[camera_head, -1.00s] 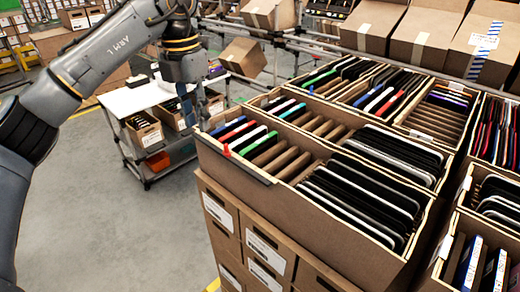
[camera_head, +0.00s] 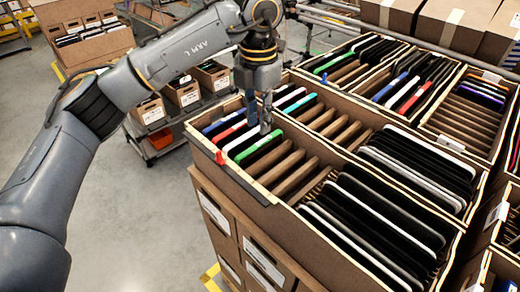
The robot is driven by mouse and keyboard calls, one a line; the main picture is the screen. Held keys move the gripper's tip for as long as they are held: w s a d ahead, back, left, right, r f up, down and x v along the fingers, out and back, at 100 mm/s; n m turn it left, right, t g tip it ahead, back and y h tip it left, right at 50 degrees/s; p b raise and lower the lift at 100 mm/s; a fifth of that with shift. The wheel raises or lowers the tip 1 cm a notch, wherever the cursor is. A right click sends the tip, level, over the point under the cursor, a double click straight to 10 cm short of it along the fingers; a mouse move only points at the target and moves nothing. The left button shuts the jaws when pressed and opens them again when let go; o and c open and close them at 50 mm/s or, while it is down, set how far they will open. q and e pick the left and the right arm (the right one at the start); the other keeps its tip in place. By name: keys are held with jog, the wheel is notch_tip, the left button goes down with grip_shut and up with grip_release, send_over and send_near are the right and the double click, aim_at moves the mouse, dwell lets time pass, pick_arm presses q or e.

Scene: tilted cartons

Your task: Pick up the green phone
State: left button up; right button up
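A green phone (camera_head: 259,148) stands on edge in the front carton (camera_head: 232,178), at the front of a short row of phones. A second green-edged phone (camera_head: 331,63) stands in the carton behind. My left gripper (camera_head: 259,126) points down over the front carton's row, with its fingertips just behind the first green phone in the picture. Its two fingers look apart, with no phone held between them. Whether a fingertip touches a phone cannot be told. My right gripper is out of view.
White, red and blue phones (camera_head: 224,124) stand close around the gripper. Empty cardboard slots (camera_head: 285,168) and black phones (camera_head: 365,215) fill the rest of the front carton. A red clip (camera_head: 220,158) sits on its left rim. A cart (camera_head: 165,135) with boxes stands behind left.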

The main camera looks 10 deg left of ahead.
aim_at(260, 143)
pick_arm(q)
jog(key=shift+w+f, duration=0.15)
jog(key=shift+f, duration=0.5)
jog(key=shift+w+f, duration=0.1)
jog(key=shift+f, duration=0.3)
notch_tip(260, 143, down, 2)
jog(key=shift+w+f+p, duration=0.1)
jog(key=shift+p, duration=1.15)
notch_tip(260, 143, down, 2)
jog(key=shift+f+p, duration=0.25)
jog(key=shift+p, duration=0.1)
jog(key=shift+w+f, duration=0.1)
jog(key=shift+f, duration=0.15)
jog(key=shift+c, duration=0.6)
grip_shut()
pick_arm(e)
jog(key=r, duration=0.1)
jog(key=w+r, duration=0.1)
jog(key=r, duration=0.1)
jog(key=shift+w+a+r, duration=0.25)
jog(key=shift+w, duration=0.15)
